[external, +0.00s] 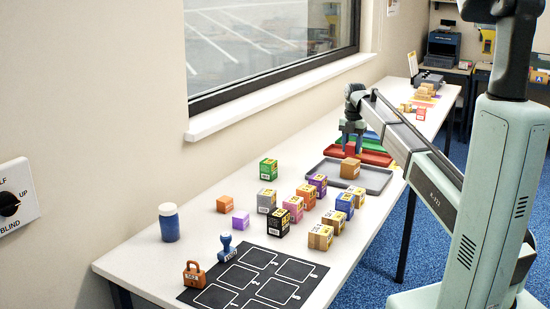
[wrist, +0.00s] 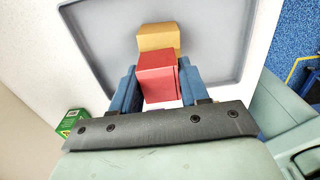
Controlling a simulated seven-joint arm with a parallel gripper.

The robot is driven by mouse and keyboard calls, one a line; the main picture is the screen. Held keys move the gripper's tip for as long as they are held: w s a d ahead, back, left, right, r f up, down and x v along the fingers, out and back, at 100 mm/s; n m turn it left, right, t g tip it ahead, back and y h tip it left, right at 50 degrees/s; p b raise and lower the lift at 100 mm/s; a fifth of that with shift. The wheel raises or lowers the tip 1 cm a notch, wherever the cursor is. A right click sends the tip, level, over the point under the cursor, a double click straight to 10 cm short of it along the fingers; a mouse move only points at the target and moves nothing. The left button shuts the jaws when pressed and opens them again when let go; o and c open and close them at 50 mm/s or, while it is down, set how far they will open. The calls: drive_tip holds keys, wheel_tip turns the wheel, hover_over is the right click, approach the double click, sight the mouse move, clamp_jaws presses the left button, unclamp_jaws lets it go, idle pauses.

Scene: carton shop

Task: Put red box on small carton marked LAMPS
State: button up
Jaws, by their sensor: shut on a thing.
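The red box (wrist: 157,77) is between the blue fingers of my gripper (wrist: 156,90) in the wrist view, and the gripper is shut on it. In the external view my gripper (external: 352,138) is over the grey tray, and I cannot make out the red box there. A small tan carton (external: 350,168) stands in the tray just below the gripper. In the wrist view this carton (wrist: 158,38) shows partly behind the red box. I cannot read any LAMPS mark on it, and whether box and carton touch is unclear.
The grey tray (external: 378,182) has free room around the carton. Red and green trays (external: 370,157) lie behind it. Several small boxes stand in front, including a green box (external: 268,169) and a blue box (external: 344,205). A black marked mat (external: 215,273) lies at the near end.

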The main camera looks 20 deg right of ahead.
sight(352, 144)
drive_tip(key=shift+f, duration=1.25)
drive_tip(key=shift+f, duration=0.1)
drive_tip(key=o, duration=1.1)
drive_tip(key=shift+o, duration=0.2)
wheel_tip(352, 144, up, 12)
drive_tip(key=shift+r, duration=0.15)
